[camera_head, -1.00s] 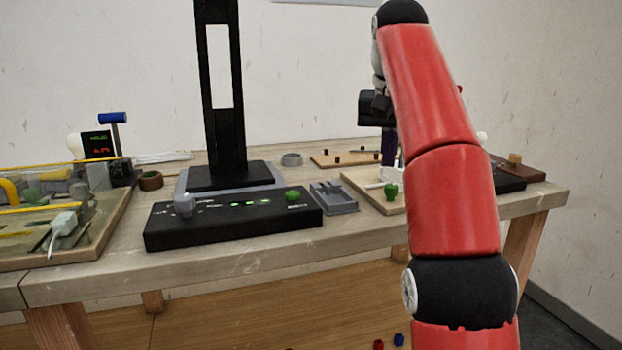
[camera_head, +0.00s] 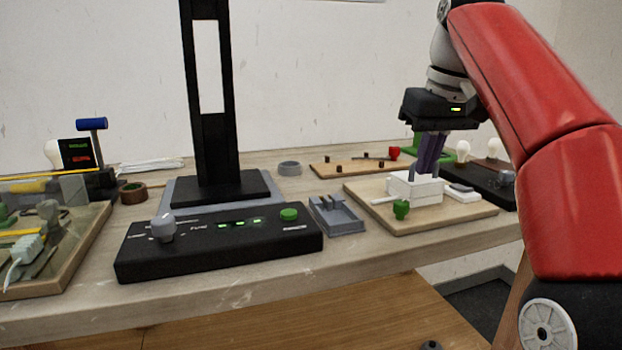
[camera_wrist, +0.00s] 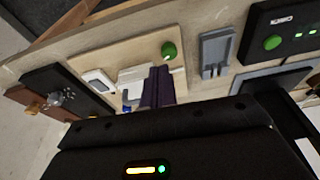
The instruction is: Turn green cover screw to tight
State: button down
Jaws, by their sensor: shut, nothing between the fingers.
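A green knob-like piece (camera_head: 401,209), which looks like the green cover screw, stands at the front of a light wooden board (camera_head: 460,217). Just behind it is a white box-shaped block (camera_head: 427,190), and I cannot tell whether they touch. My gripper (camera_head: 424,175) points down over the white block with its dark purple fingers shut and empty. The fingertips are right at the block, behind and right of the green piece; contact is unclear. In the wrist view the green piece (camera_wrist: 168,50) is just beyond the fingertips (camera_wrist: 160,68), apart from them.
A grey tray (camera_head: 337,220) and a black control panel (camera_head: 220,252) with a green button lie left of the board. A black bulb-holder base (camera_head: 482,180) is behind right. A board with pegs (camera_head: 350,168) lies behind. The bench's front edge is close to the board.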

aim_at(401, 210)
jog(key=shift+s+a+f+b, duration=0.1)
jog(key=shift+f+b, duration=0.45)
jog(key=shift+f, duration=1.2)
jog(key=shift+a+f+b, duration=0.1)
jog(key=shift+f+b, duration=0.45)
jog(key=shift+f, duration=1.2)
jog(key=shift+a, duration=0.1)
jog(key=shift+a+p, duration=0.2)
jog(key=shift+p, duration=0.2)
jog(key=shift+a+r, duration=0.1)
jog(key=shift+a, duration=0.15)
jog(key=shift+s+a+p, duration=0.15)
jog(key=shift+a+p, duration=0.05)
jog(key=shift+p, duration=0.3)
jog(key=shift+a, duration=0.35)
